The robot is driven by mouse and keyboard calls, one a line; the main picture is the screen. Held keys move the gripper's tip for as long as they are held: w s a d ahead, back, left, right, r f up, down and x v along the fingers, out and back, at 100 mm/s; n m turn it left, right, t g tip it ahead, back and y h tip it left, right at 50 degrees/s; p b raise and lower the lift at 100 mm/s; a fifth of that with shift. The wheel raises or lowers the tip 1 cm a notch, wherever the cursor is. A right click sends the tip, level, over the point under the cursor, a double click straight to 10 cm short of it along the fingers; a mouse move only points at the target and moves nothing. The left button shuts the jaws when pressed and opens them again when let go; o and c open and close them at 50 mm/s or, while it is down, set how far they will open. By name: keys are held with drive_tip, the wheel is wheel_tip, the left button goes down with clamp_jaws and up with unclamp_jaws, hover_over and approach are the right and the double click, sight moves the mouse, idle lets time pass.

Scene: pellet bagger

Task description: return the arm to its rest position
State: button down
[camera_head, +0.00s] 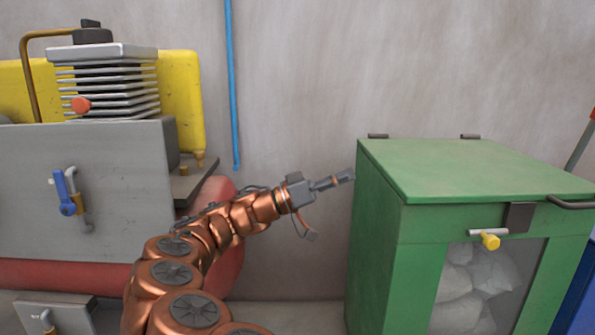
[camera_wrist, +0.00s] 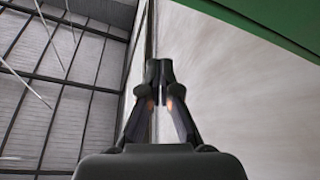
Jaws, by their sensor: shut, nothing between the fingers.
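My arm (camera_head: 195,270) is copper-coloured and jointed. It rises from the bottom of the head view and bends to the right. My gripper (camera_head: 345,177) is at its end, pointing right, just left of the green cabinet's upper left corner in the picture. Its fingers are shut with nothing between them. In the wrist view the two fingertips of my gripper (camera_wrist: 159,72) meet in the middle. Whether the gripper touches the cabinet cannot be told for sure, but a gap seems to show.
The green cabinet (camera_head: 385,240) has a closed lid and a window showing white bags (camera_head: 460,295). A compressor-like machine (camera_head: 80,185) with a finned block stands left. A blue pipe (camera_head: 232,90) runs down the wall. Bare wall lies above the gripper. The wrist view shows green cabinet (camera_wrist: 285,25) at upper right.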

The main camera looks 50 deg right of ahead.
drive_tip(key=s+a+r+n+t+y+p, duration=0.55)
drive_tip(key=s+r+p, duration=0.4)
drive_tip(key=p, duration=0.75)
drive_tip(key=s+a+r+n+t+y+p, duration=0.1)
drive_tip(key=a+r+n+t+y+p, duration=0.1)
drive_tip(key=a+n+p, duration=0.3)
drive_tip(key=s+a+r+n+t+y+p, duration=0.1)
drive_tip(key=a+n+y+p, duration=0.4)
drive_tip(key=a+p, duration=0.7)
drive_tip(key=s+a+r+n+t+y+p, duration=0.1)
drive_tip(key=a+r+n+t+y+p, duration=0.2)
drive_tip(key=a, duration=1.4)
drive_tip(key=n+t+y+p, duration=0.1)
drive_tip(key=n+p, duration=0.2)
drive_tip(key=p, duration=0.3)
drive_tip(key=shift+s+a+r, duration=0.2)
drive_tip(key=shift+a, duration=0.1)
drive_tip(key=shift+d, duration=0.2)
